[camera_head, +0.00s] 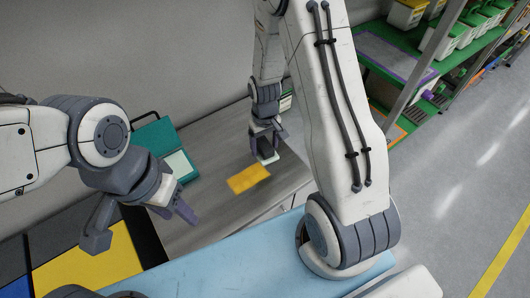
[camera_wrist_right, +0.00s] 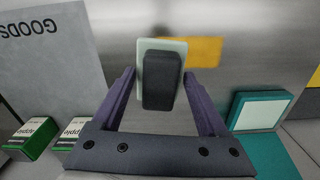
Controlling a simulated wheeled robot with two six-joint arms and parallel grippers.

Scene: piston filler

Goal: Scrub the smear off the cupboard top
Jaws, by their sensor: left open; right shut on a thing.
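The smear (camera_head: 249,178) is a flat orange-yellow patch on the grey cupboard top (camera_head: 212,208). It also shows in the right wrist view (camera_wrist_right: 205,52). My right gripper (camera_head: 264,137) is shut on a scrubber with a dark handle (camera_wrist_right: 162,82) and a pale pad (camera_head: 268,158). The scrubber is beside the smear's far right edge in the head view, and overlaps its left part in the wrist view. I cannot tell whether the pad touches the top. My left gripper (camera_head: 140,224) is open and empty, left of the cupboard top.
A teal case (camera_head: 160,138) with a pale panel stands on the cupboard's left part. Small green-and-white cartons (camera_wrist_right: 32,138) and a grey sign (camera_wrist_right: 45,62) show in the wrist view. A light blue surface (camera_head: 225,262) lies in front. Green shelving (camera_head: 400,75) stands right.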

